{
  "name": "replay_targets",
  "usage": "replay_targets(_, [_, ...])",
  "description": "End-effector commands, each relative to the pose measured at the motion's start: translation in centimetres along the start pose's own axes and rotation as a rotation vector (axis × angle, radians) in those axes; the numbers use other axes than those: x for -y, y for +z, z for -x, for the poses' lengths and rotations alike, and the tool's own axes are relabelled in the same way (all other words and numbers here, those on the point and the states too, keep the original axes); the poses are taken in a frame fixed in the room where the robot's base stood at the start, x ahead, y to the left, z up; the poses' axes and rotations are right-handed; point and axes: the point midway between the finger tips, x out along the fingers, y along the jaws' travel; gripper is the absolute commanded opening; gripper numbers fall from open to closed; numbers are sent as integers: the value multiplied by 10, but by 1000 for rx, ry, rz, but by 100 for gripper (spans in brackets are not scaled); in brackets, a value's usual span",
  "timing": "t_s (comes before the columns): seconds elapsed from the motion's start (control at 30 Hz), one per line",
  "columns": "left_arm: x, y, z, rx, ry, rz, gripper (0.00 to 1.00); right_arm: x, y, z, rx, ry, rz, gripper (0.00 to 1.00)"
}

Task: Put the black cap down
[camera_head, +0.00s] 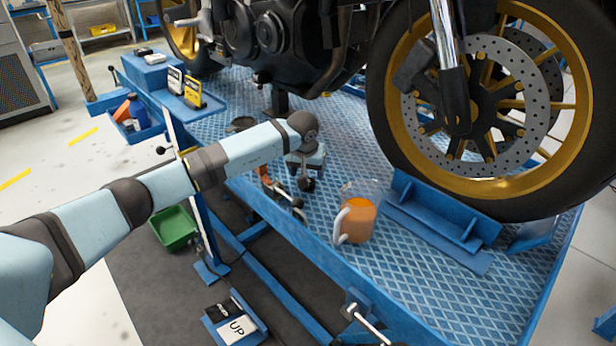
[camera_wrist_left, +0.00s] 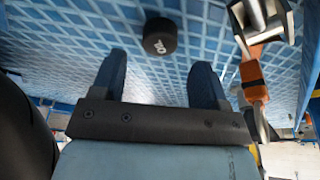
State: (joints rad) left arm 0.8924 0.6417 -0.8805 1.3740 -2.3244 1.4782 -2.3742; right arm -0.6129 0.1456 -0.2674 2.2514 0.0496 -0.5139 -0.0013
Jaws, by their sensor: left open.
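The black cap (camera_wrist_left: 160,36) shows in the left wrist view as a short dark cylinder with white lettering. It appears to rest on the blue diamond-plate platform (camera_wrist_left: 60,45). My left gripper (camera_wrist_left: 159,80) is open, its two blue fingers spread wide, with nothing between them. The cap lies beyond the fingertips, roughly centred between them and apart from both. My right gripper is not in view.
A clear jug of orange liquid (camera_head: 357,218) stands right of my left gripper. A metal tool with an orange part (camera_wrist_left: 252,80) is close on the gripper's right in the wrist view. The motorcycle wheel (camera_head: 490,110) and blue chock (camera_head: 435,220) stand further right. Bare platform lies in front.

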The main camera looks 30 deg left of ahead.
Motion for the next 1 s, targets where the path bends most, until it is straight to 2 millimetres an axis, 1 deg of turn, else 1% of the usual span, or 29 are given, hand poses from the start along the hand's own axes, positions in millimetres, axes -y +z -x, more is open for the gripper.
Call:
replay_targets(0.03, [1, -2, 15, -3, -1, -3, 68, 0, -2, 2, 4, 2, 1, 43])
replay_targets(0.2, [1, -1, 50, -2, -1, -2, 68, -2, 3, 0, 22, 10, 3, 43])
replay_targets(0.3, [0, -1, 64, -2, 0, -2, 68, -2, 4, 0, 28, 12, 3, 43])
replay_targets(0.4, [0, 0, 74, -1, -1, -2, 68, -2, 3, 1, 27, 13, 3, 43])
replay_targets(0.57, [0, 0, 80, 0, -1, 0, 68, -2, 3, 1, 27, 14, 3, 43])
replay_targets(1.0, [0, 0, 79, 1, 0, -1, 68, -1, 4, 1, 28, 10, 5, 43])
